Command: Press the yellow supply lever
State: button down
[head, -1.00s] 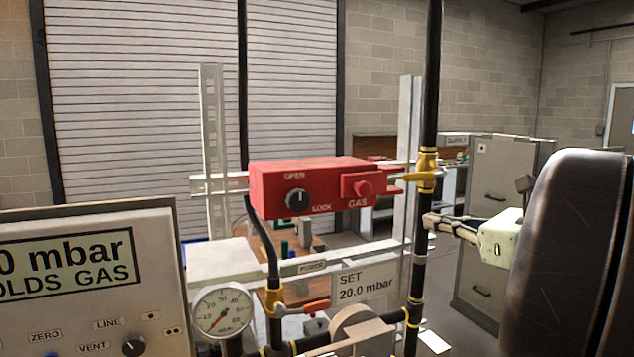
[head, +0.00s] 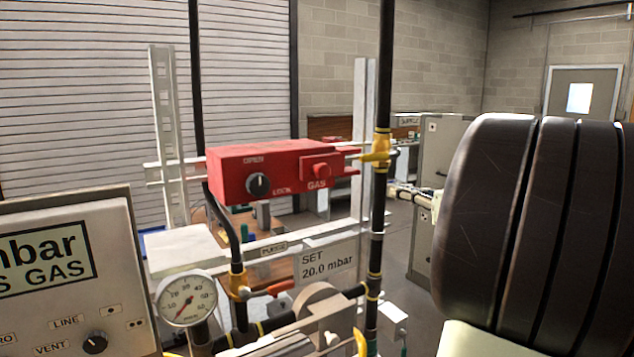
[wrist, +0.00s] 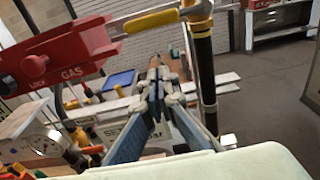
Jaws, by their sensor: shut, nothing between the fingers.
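The yellow supply lever (head: 372,157) sits on a yellow valve on the upright black pipe, right of the red gas box. In the wrist view the lever (wrist: 150,20) points left from the pipe, at the top of the picture. My gripper (wrist: 157,72) is shut and empty, its blue-grey fingers meeting in the middle of the wrist view, below the lever in the picture and apart from it. In the head view my gripper (head: 395,190) shows just right of the pipe, a little below the lever. My dark arm link hides most of its body.
The red gas box (head: 265,175) with a knob is left of the pipe. A pressure gauge (head: 187,300) and a grey meter panel (head: 110,225) stand at lower left. A grey cabinet (head: 440,150) stands behind. Floor at right in the wrist view is clear.

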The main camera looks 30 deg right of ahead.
aim_at(381, 155)
jog(key=w+r+p, duration=0.2)
jog(key=w+r, duration=0.1)
jog(key=w, duration=0.3)
jog(key=shift+w+a+r, duration=0.15)
jog(key=shift+w+a, duration=0.1)
jog(key=shift+w, duration=0.1)
